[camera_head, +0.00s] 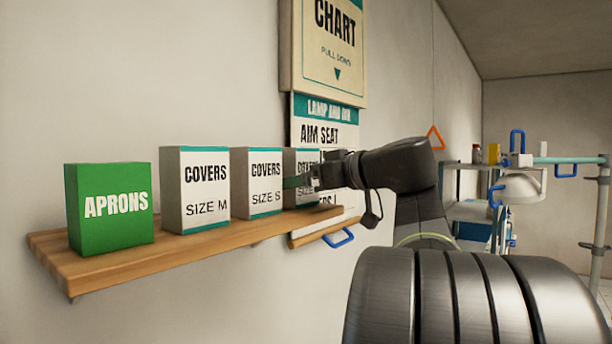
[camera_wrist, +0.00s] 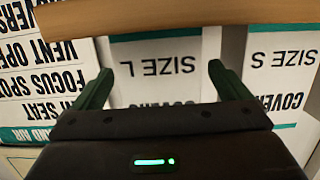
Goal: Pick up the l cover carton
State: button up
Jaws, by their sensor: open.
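The L cover carton (camera_head: 301,160) is the rightmost box on the wooden shelf in the head view, partly hidden behind my gripper (camera_head: 293,182). In the wrist view, which is upside down, its white face (camera_wrist: 158,58) reads SIZE L, with a teal band at the shelf side. My gripper (camera_wrist: 160,70) is open, with one green finger on each side of the carton's face. I cannot tell whether the fingers touch it or how far they reach along its sides.
The shelf (camera_head: 180,252) also bears the size S carton (camera_head: 257,182), just left of the L carton, the size M carton (camera_head: 195,190) and a green aprons box (camera_head: 110,208). Wall charts (camera_head: 333,45) hang close behind and right. A cart (camera_head: 470,212) stands far right.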

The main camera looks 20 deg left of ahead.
jog(key=x, duration=0.4)
jog(key=shift+a+p, duration=0.1)
jog(key=shift+p, duration=0.2)
jog(key=c, duration=1.1)
